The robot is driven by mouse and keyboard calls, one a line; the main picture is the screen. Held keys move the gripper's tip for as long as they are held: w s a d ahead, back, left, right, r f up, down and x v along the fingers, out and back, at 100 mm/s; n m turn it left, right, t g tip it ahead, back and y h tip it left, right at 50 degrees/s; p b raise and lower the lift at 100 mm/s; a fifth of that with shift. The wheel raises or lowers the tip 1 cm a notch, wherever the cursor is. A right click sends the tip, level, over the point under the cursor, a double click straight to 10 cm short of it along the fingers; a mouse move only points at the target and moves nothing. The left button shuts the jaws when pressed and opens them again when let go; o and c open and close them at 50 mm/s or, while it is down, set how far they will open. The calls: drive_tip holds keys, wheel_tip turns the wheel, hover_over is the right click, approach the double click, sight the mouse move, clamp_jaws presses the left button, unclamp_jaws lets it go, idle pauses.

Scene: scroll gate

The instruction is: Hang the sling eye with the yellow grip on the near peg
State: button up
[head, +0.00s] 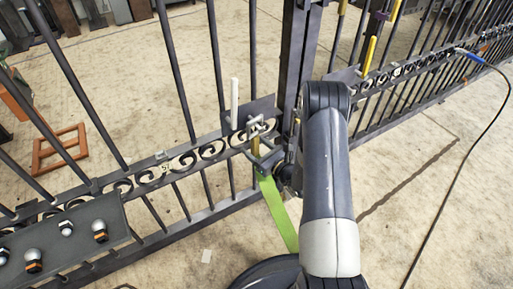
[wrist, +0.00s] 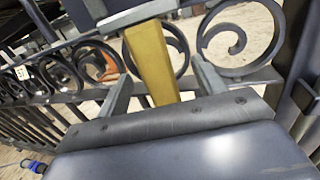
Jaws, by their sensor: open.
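The yellow grip (wrist: 152,62) stands between the two open fingers of my gripper (wrist: 165,88) in the wrist view; I cannot tell whether either finger touches it. In the head view my gripper (head: 264,152) is at the gate's scroll band, beside a small yellow piece (head: 255,138), apparently the same grip. A green sling strap (head: 278,214) hangs down below my gripper, partly covered by my arm. Its eye cannot be made out. A dark plate (head: 263,107) on the gate is just behind, with a pale upright bar (head: 234,102) at its left. Which part is the near peg is unclear.
The barred gate (head: 183,72) spans the view, with a thick post (head: 293,55) near its middle. A yellow upright bar (head: 369,55) stands right of it. A shelf (head: 66,243) with several knobs is at lower left. A cable (head: 463,136) hangs at right.

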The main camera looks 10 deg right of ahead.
wheel_tip(320, 180, down, 11)
drive_tip(key=b, duration=0.9)
idle(0.5)
drive_tip(key=shift+r, duration=0.1)
drive_tip(key=s+a+v, duration=0.1)
drive_tip(key=a+v, duration=0.1)
drive_tip(key=v, duration=0.8)
drive_tip(key=shift+s+d+b, duration=0.25)
drive_tip(key=shift+s+b, duration=0.15)
drive_tip(key=shift+b, duration=0.05)
drive_tip(key=shift+w, duration=0.15)
idle(1.1)
drive_tip(key=w+d+x, duration=0.1)
drive_tip(key=x, duration=0.9)
drive_tip(key=shift+d+p, duration=0.3)
drive_tip(key=shift+d, duration=0.05)
drive_tip(key=shift+s, duration=0.1)
